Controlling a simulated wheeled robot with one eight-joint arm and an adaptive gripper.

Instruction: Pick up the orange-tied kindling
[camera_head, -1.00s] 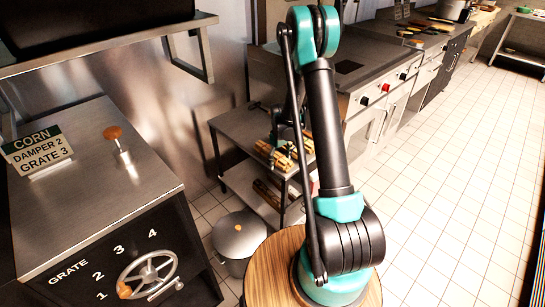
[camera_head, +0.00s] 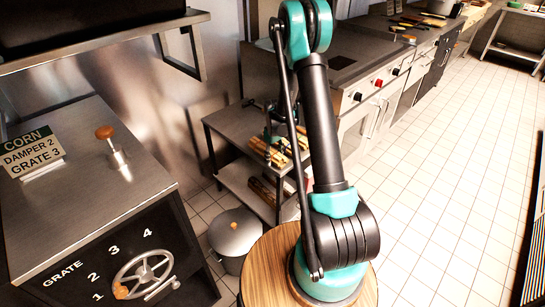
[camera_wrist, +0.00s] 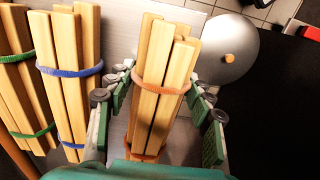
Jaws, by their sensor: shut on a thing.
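The orange-tied kindling (camera_wrist: 160,85) is a bundle of pale wooden sticks with an orange band near its middle and another lower down. In the wrist view it stands between the two fingers of my gripper (camera_wrist: 158,115), which is shut on it. In the head view my gripper (camera_head: 268,138) is at the small steel side table, partly hidden behind my arm. The bundles there (camera_head: 284,150) are too small to tell apart by band colour.
A blue-tied bundle (camera_wrist: 72,80) and a green-tied bundle (camera_wrist: 22,85) lie just left of my gripper. A lidded pot (camera_head: 235,233) stands on the floor by the steel table (camera_head: 225,122). The tiled floor at right (camera_head: 450,180) is clear.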

